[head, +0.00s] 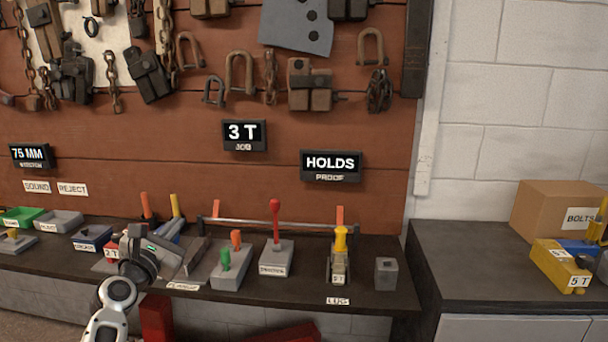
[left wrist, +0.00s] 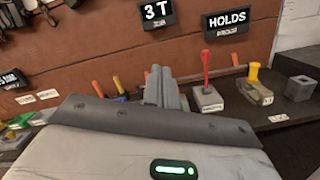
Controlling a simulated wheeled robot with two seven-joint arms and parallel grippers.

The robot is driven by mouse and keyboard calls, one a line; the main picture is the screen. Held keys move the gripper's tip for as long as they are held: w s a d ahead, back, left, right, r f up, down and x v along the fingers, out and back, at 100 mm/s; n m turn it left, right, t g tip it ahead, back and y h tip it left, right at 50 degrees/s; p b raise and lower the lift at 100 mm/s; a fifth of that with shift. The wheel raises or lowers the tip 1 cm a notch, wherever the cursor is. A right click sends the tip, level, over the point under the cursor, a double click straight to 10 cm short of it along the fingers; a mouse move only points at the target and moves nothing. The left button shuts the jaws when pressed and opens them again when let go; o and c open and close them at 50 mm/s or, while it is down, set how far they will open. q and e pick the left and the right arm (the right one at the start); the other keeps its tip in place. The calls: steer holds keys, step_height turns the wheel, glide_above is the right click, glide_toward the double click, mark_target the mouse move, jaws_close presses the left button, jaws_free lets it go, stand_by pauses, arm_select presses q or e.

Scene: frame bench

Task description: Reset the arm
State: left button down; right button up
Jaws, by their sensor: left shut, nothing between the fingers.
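My left gripper (head: 176,228) is in front of the left middle of the bench, with its arm coming up from below. In the left wrist view its grey fingers (left wrist: 165,85) are together with nothing between them. A red-knobbed lever (head: 275,220) stands upright on a grey labelled block to the right of the gripper, apart from it. The lever also shows in the left wrist view (left wrist: 205,68). My right gripper is not in view.
A grey block with green and orange handles (head: 230,278), a yellow-topped device marked 5 T (head: 340,260) and a grey square block (head: 386,273) stand on the bench. Signs read 3 T (head: 244,134) and HOLDS (head: 330,164). A BOLTS box (head: 545,210) stands on the right counter.

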arm_select(q)
steer(key=s+a+r+m+y, duration=0.2)
steer(key=a+r, duration=0.2)
steer(key=a, duration=0.6)
steer(key=s+a+r+m+y, duration=0.2)
steer(key=a+r, duration=0.1)
steer(key=a, duration=0.8)
steer(key=s+d+f+m+g+h, duration=0.1)
steer(key=s+d+f+m+g, duration=0.1)
steer(key=s+d+f+m, duration=0.6)
steer(key=s+d+f+m+g, duration=0.1)
steer(key=s+f+m+g, duration=0.35)
steer(key=f, duration=0.75)
steer(key=s+d+f+m+h, duration=0.1)
steer(key=s+d+f+m, duration=0.3)
steer(key=f+m, duration=0.5)
steer(key=s+d+f+m+g+h, duration=0.1)
steer(key=s+d+f+m, duration=0.2)
steer(key=s+m, duration=0.15)
steer(key=s+d+f+m+g, duration=0.1)
steer(key=s+d+f+m, duration=0.2)
steer(key=s, duration=0.3)
steer(key=s+d+f+m+g+h, duration=0.1)
steer(key=s+d+f+m+g, duration=0.1)
steer(key=s+d+f+m, duration=0.3)
steer(key=d+r+n+t, duration=0.1)
steer(key=d+r+n, duration=0.1)
steer(key=d+n, duration=0.4)
steer(key=shift+s+d, duration=0.3)
steer(key=shift+d, duration=0.9)
